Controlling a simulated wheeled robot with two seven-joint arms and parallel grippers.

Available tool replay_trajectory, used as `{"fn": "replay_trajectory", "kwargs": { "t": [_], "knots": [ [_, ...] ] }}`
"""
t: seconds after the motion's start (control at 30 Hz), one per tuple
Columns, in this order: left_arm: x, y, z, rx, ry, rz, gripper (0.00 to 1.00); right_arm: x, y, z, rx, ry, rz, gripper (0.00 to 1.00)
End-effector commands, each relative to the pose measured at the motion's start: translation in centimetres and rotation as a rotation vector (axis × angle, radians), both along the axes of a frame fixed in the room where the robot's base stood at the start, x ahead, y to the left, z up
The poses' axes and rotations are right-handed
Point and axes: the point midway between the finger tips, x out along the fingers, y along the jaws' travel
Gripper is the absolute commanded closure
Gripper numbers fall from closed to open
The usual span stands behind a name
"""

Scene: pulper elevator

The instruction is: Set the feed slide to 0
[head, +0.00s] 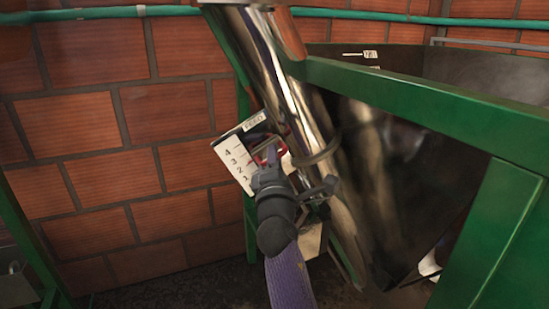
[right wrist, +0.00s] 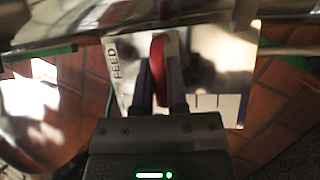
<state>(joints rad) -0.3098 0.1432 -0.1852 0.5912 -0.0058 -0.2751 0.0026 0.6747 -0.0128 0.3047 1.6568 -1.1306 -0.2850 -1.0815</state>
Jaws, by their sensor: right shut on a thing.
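The feed slide's red handle (head: 270,150) sits over a white scale plate (head: 231,168) beside the shiny metal tube. No 0 can be read. My right gripper (head: 268,168) is shut on the handle. In the right wrist view, the red handle (right wrist: 159,65) is between the fingers, with FEED to its left and several tick lines to its right. The exact reading cannot be told. My left gripper is not in view.
A polished slanting tube (head: 290,85) runs close behind the handle. Green frame beams (head: 430,100) and a dark metal hopper (head: 410,65) fill the right side. A brick wall (head: 110,130) stands at the left, with open room before it.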

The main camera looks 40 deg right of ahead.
Motion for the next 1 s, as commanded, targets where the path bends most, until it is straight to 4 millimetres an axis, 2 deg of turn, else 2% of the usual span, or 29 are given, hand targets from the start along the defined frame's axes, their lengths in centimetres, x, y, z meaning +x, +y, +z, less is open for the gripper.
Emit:
{"fn": "replay_trajectory", "kwargs": {
  "t": [0.47,1.0],
  "knots": [
    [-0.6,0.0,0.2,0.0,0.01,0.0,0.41,0.0,0.0,0.0,-0.001,0.0,0.001,1.0],
    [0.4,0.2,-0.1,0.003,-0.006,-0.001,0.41,0.0,0.0,0.0,-0.001,-0.001,0.002,1.0]
  ]
}}
